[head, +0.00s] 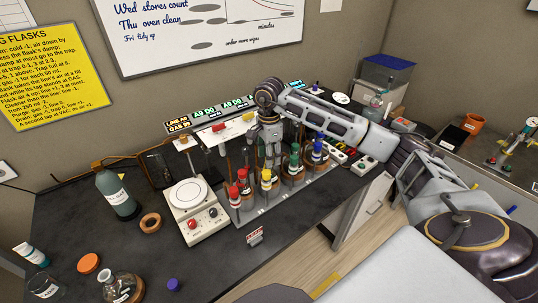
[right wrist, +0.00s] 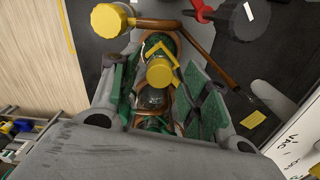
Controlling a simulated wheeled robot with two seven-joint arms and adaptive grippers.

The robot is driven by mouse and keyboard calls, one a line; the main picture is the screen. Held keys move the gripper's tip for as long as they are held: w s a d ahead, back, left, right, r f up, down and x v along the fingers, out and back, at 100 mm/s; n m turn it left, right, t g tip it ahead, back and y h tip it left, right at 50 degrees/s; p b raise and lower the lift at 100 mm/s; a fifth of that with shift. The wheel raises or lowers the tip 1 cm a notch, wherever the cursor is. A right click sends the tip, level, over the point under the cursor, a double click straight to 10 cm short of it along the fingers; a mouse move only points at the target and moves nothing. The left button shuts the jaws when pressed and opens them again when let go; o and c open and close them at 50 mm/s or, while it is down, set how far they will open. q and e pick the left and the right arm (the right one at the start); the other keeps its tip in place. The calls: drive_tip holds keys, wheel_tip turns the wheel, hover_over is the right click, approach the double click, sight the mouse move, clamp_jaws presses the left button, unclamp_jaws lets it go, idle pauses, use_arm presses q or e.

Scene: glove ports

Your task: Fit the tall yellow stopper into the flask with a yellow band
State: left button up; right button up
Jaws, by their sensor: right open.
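My right gripper (head: 271,157) points down over the rack of coloured stoppers and flasks. In the right wrist view its open fingers (right wrist: 160,90) stand either side of a yellow stopper (right wrist: 160,72), with no visible grip on it. A yellow angled piece (right wrist: 162,47) shows just beyond that stopper. A second, larger-looking yellow top (right wrist: 110,20) lies outside the fingers at the upper left. In the head view a yellow top (head: 266,174) shows just in front of the gripper. I cannot tell which is the tall one, and the banded flask is largely hidden. My left gripper is out of view.
Red tops (head: 233,191) stand left of the gripper; green (head: 294,150) and blue (head: 318,145) ones stand right. A white hotplate (head: 190,197) is left of the rack. A green bottle (head: 116,193) and a cork ring (head: 150,222) stand farther left. The front bench is partly clear.

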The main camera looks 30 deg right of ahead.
drive_tip(key=shift+r+p, duration=0.45)
drive_tip(key=shift+r, duration=0.5)
wheel_tip(320, 180, up, 11)
drive_tip(key=b, duration=0.1)
idle(1.0)
